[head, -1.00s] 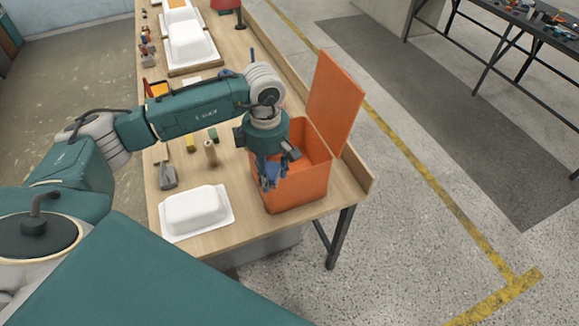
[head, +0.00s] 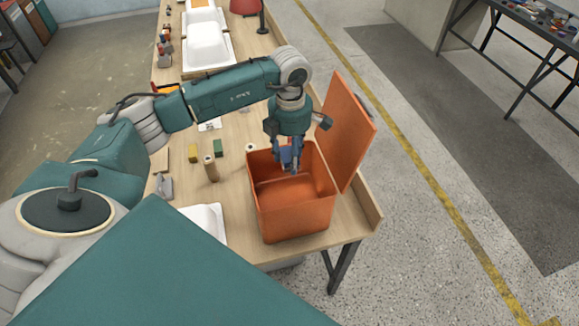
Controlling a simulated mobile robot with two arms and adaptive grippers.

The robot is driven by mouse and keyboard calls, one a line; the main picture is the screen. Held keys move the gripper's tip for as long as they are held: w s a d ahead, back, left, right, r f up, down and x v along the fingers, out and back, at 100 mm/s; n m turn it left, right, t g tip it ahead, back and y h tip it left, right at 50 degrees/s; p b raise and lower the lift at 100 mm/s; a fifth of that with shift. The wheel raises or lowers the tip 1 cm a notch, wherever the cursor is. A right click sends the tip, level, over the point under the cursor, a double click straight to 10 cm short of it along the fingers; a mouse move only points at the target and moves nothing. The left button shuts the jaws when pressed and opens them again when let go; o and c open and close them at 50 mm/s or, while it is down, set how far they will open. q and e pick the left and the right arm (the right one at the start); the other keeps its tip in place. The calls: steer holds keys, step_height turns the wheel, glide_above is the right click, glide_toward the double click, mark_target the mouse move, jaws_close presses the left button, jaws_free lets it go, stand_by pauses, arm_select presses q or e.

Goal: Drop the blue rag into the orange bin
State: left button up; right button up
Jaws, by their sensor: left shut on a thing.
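The orange bin (head: 292,218) stands on the wooden workbench at its near right end, with its lid (head: 346,128) swung up on the right. My left gripper (head: 289,166) points down over the far part of the bin's opening. It is shut on the blue rag (head: 287,156), of which only a small bit shows between the fingers. Much of the rag is hidden by the gripper. I cannot tell how far the rag reaches below the rim. My right gripper is not in view.
A white tub shell (head: 208,222) lies left of the bin, partly hidden by my body. Small blocks and a wooden cylinder (head: 210,168) stand beyond it. More white shells (head: 206,47) lie farther along the workbench (head: 238,190).

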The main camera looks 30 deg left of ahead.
arm_select(q)
steer(key=f, duration=0.1)
steer(key=f+b, duration=0.1)
steer(key=f, duration=0.1)
steer(key=shift+w, duration=0.35)
steer(key=shift+w+f, duration=0.2)
steer(key=shift+f, duration=0.3)
steer(key=shift+s, duration=0.1)
steer(key=shift+r, duration=0.1)
steer(key=o, duration=1)
steer(key=shift+o, duration=1)
steer(key=shift+r, duration=0.3)
step_height(320, 180, up, 11)
steer(key=shift+r, duration=0.15)
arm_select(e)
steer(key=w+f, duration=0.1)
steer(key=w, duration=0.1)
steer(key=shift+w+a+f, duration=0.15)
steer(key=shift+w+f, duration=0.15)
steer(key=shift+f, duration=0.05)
